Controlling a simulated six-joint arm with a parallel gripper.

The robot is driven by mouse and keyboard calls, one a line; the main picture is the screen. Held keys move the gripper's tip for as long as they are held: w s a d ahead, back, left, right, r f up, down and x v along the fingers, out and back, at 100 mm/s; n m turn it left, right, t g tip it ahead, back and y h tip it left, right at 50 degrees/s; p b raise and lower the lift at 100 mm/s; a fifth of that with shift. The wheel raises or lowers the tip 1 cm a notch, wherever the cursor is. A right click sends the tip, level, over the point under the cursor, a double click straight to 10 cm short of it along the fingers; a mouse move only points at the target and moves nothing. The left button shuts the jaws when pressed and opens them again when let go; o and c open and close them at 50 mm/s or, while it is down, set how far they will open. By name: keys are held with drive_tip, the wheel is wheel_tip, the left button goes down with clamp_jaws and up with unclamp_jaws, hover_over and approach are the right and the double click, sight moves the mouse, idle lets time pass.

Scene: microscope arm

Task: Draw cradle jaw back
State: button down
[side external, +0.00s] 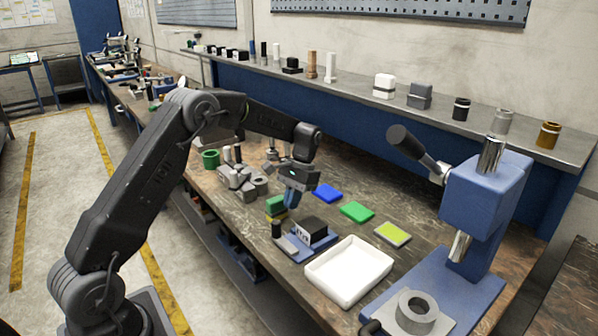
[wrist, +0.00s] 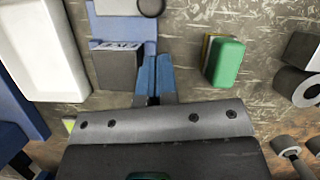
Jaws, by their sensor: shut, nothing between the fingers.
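The cradle (side external: 322,243) is a blue base on the bench, holding a black block (side external: 314,226) with a pale marked face. A grey sliding jaw (side external: 287,245) with an upright black knob (side external: 277,230) sits at its near left end, apart from the block. In the wrist view the block (wrist: 118,70) is left of my fingers, and the jaw (wrist: 116,7) and knob (wrist: 150,6) are at the top edge, partly cut off. My gripper (side external: 292,204) is shut and empty, pointing down just behind the cradle; its blue fingertips (wrist: 154,60) show beside the block.
A green and yellow block (side external: 275,205) stands close left of my gripper. A white tray (side external: 348,272) lies right of the cradle. Blue (side external: 327,193), green (side external: 357,212) and yellow-green (side external: 393,234) pads lie behind. A blue press (side external: 485,200) stands at right, grey metal parts (side external: 240,178) at left.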

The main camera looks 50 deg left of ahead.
sight(277, 220)
drive_tip(key=w+d+f+v, duration=0.1)
drive_tip(key=v, duration=0.8)
drive_tip(key=x, duration=0.6)
drive_tip(key=a+x, duration=0.1)
drive_tip(key=x, duration=0.2)
drive_tip(key=shift+w+a+f, duration=0.1)
drive_tip(key=shift+s+f, duration=0.1)
drive_tip(key=shift+s, duration=0.8)
drive_tip(key=shift+s+d, duration=0.2)
drive_tip(key=shift+s, duration=0.35)
drive_tip(key=shift+s+d, duration=0.15)
drive_tip(key=shift+s, duration=0.4)
drive_tip(key=shift+s, duration=0.1)
drive_tip(key=shift+s+d, duration=0.1)
drive_tip(key=shift+s, duration=0.55)
drive_tip(key=shift+s+f, duration=0.15)
drive_tip(key=shift+s, duration=0.15)
